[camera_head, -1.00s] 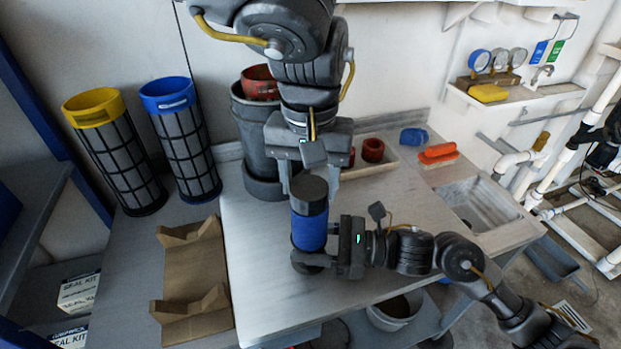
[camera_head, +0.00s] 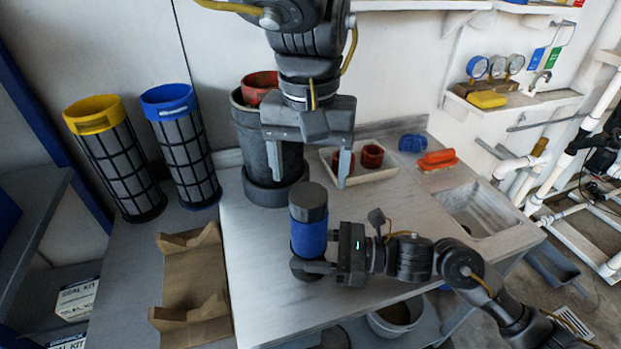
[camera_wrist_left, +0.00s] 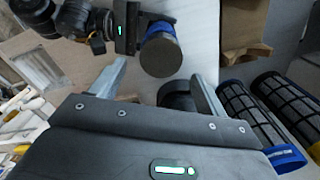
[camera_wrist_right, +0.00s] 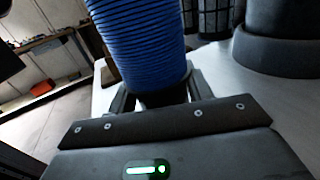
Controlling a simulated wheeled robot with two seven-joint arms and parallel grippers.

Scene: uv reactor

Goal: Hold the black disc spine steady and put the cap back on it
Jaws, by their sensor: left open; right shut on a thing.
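The disc spine (camera_head: 309,236) stands upright on the bench, with a blue ribbed middle and a dark foot. It also shows in the right wrist view (camera_wrist_right: 140,40). A dark grey cap (camera_head: 308,198) sits on its top; it also shows in the left wrist view (camera_wrist_left: 160,56). My right gripper (camera_head: 318,268) is shut on the spine near its base. My left gripper (camera_head: 308,178) is open and empty, above and behind the cap, its fingers apart from it.
A dark cylindrical vessel (camera_head: 262,150) with a red ring on top stands behind. A tray with red cups (camera_head: 380,175) lies at the back right. A cardboard cradle (camera_head: 192,285) is at left, near yellow-topped (camera_head: 118,160) and blue-topped (camera_head: 182,150) cartridges. The sink (camera_head: 480,208) is at right.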

